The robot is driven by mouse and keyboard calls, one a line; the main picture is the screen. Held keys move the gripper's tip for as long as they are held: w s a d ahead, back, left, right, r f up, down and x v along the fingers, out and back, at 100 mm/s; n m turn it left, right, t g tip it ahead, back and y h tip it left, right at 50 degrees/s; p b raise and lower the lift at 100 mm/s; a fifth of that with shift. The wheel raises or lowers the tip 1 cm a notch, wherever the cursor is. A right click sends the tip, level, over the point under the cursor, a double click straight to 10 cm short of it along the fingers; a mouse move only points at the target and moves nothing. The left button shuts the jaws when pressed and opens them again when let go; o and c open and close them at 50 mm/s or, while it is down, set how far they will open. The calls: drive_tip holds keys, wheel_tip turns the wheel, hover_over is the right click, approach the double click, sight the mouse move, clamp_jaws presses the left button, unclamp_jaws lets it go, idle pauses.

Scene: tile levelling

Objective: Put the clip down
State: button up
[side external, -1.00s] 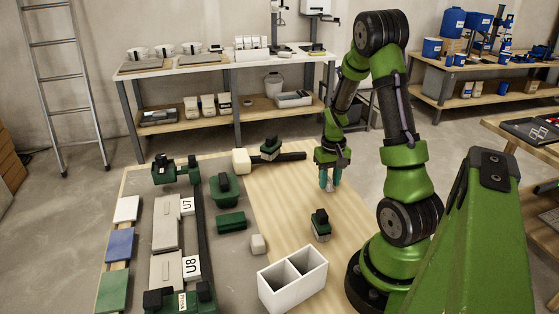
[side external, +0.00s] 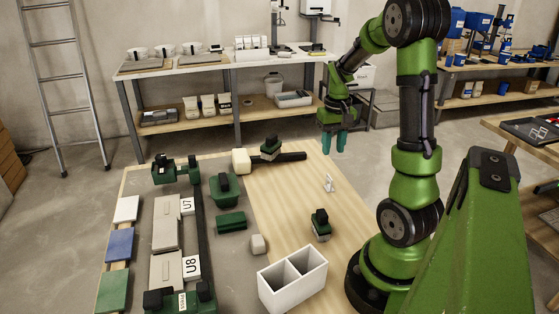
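The clip (side external: 329,183), small and pale grey-white, stands on the light wooden part of the table, right of the dark-handled tool. My gripper (side external: 333,143) is above and slightly behind it, clear of it, with its teal fingers pointing down. A gap shows between the fingers and nothing is held between them.
A white two-compartment box (side external: 292,281) stands at the front of the table. A green-and-black tool (side external: 320,225) stands behind it. A mallet-like tool (side external: 270,151) lies at the back. Grey tiles (side external: 166,222) marked U7 and U8 lie at left. Wood around the clip is clear.

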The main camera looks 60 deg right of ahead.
drive_tip(key=w+a+r+n+t, duration=0.15)
drive_tip(key=a+r, duration=0.25)
drive_tip(key=a, duration=0.4)
drive_tip(key=w+a+r+n+t, duration=0.1)
drive_tip(key=w+a+r+t, duration=0.3)
drive_tip(key=a, duration=0.5)
drive_tip(key=s+a+r+n+t+y, duration=0.1)
drive_tip(key=s+a+r, duration=0.1)
drive_tip(key=a, duration=0.4)
drive_tip(key=s+a+r+n+y, duration=0.1)
drive_tip(key=s+a, duration=0.2)
drive_tip(key=a, duration=0.3)
drive_tip(key=shift+a+r+t, duration=0.35)
drive_tip(key=shift+a, duration=0.05)
